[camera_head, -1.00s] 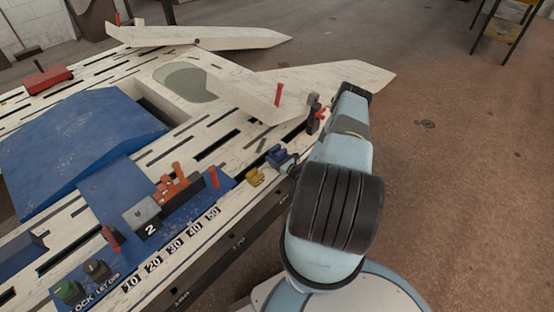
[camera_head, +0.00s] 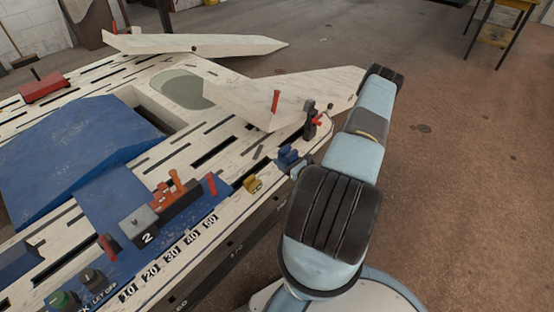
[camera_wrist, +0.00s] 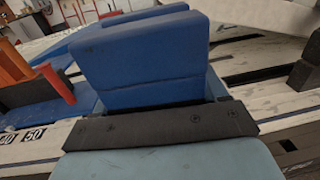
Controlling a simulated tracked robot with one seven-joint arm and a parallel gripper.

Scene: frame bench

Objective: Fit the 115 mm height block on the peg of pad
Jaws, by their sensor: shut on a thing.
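My gripper (camera_wrist: 155,125) is shut on a blue block (camera_wrist: 150,65) that fills the middle of the wrist view. The block has two raised parts with a gap between them, one behind the other. In the head view the blue block (camera_head: 289,158) is beside the bench's right edge, and my arm partly hides the gripper. I cannot read a height mark on the block. A small yellow notched piece (camera_head: 253,184) sits on the bench edge left of it. I cannot make out the pad's peg; the held block covers much of the wrist view.
The slotted white bench (camera_head: 207,127) carries a large pale winged frame (camera_head: 265,97). A dark clamp with a red handle (camera_head: 311,122) stands near the edge beyond the block. A blue mat holds a grey and orange fixture (camera_head: 172,195).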

